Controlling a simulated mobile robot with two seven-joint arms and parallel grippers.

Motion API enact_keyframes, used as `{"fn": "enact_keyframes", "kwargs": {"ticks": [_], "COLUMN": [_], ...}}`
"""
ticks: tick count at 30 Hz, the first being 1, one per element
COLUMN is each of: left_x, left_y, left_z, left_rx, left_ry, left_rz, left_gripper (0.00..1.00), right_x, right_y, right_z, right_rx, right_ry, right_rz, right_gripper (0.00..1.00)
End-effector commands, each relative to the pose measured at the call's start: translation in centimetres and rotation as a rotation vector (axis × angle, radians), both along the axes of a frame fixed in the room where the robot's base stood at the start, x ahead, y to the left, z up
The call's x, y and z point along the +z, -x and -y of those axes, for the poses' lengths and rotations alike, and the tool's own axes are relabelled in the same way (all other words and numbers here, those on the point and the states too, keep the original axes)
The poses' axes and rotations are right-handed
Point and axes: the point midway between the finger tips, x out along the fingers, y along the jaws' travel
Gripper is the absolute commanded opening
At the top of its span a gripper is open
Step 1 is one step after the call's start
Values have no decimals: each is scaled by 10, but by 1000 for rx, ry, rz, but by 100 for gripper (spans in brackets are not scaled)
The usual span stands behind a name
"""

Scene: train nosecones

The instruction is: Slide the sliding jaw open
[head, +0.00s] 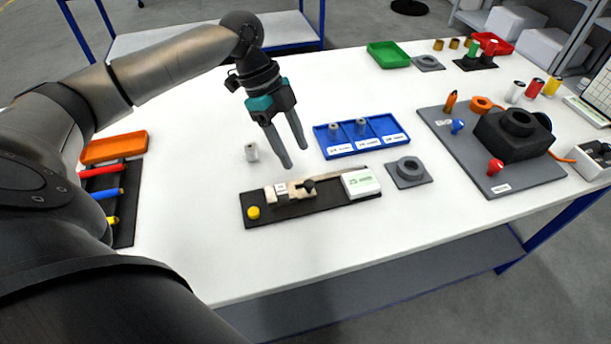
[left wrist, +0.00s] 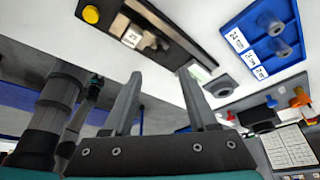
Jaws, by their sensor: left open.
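A small beige vise (head: 294,191) sits on a dark base plate (head: 345,198) near the front of the white table. It has a pale jaw block with a white label (head: 280,188) and a dark knob (head: 309,186); which block is the sliding jaw, and any gap between the jaws, I cannot make out. The vise also shows in the left wrist view (left wrist: 147,30), with its label and dark knob. My left gripper (head: 296,158) is open and empty above and behind the vise, fingers pointing down, apart from it. Its two fingers show in the left wrist view (left wrist: 160,74).
A yellow button (head: 253,212) and a white labelled box (head: 361,183) share the plate. A grey cylinder (head: 251,152) stands behind it. A blue tray (head: 362,152) and grey ring block (head: 408,170) are to the right. The table front is clear.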

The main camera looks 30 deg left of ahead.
Motion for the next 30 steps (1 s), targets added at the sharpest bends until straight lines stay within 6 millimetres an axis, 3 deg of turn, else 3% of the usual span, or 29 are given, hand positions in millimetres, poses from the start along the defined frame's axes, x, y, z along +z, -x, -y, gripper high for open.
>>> {"fn": "enact_keyframes", "kwargs": {"ticks": [6,12,24,30], "left_x": [-44,-66,-72,-72], "left_y": [-1,-2,-2,-2], "left_z": [18,27,30,29], "left_rx": [0,1,1,1], "left_ry": [1,0,-1,-1], "left_rz": [-2,-1,0,0], "left_gripper": [58,58,58,36], "right_x": [-9,-12,-13,-13], "right_y": [-8,-13,-13,-13], "right_z": [-1,-2,-9,-9], "right_rx": [-1,-1,-4,-4], "right_ry": [-2,-4,-12,-12], "right_rz": [12,21,22,22], "right_gripper": [50,50,50,50]}}
